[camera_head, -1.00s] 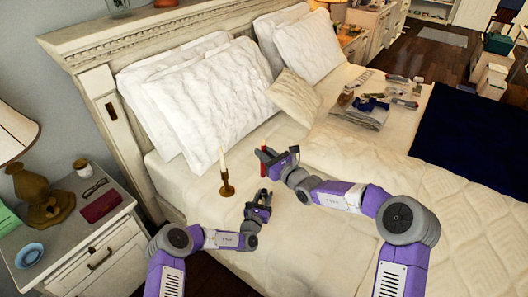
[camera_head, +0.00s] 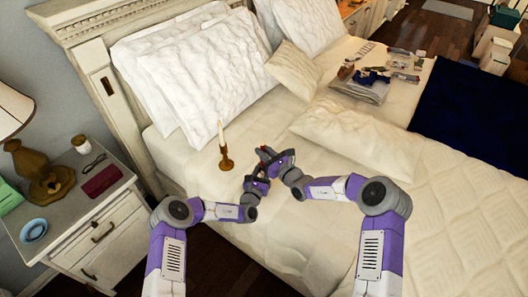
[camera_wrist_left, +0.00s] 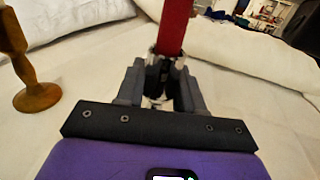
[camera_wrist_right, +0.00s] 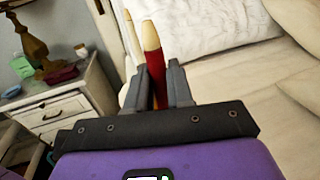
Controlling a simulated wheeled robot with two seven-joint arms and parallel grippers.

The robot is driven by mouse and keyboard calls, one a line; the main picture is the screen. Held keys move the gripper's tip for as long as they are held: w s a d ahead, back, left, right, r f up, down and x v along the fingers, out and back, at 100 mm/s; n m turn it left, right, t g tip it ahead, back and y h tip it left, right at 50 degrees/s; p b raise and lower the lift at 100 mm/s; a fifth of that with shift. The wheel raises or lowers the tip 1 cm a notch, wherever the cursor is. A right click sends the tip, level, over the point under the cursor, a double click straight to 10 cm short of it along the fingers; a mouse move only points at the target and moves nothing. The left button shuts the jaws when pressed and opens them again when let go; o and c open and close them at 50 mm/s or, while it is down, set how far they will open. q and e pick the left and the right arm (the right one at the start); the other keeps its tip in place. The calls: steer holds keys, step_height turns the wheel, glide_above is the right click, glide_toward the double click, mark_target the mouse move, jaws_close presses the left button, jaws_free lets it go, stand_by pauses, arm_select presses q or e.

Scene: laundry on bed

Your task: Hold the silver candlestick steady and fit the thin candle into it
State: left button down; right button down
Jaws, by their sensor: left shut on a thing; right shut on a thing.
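The thin red candle (camera_head: 264,151) is upright in my right gripper (camera_head: 269,157), which is shut on it. In the right wrist view the candle (camera_wrist_right: 156,78) has a pale tapered tip. My left gripper (camera_head: 258,181) is shut on the silver candlestick, which is mostly hidden by the fingers; a shiny part of the candlestick (camera_wrist_left: 153,62) shows in the left wrist view. There the red candle (camera_wrist_left: 175,25) rises directly above the candlestick, its lower end at the top of it. I cannot tell whether it is inside the socket or only in front of it.
A nightstand (camera_head: 110,205) is at the left. Folded clothes and small items (camera_head: 365,85) lie farther right. The front of the bed is clear.

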steer(key=shift+f, duration=0.15)
steer(key=c, duration=1)
jaws_free()
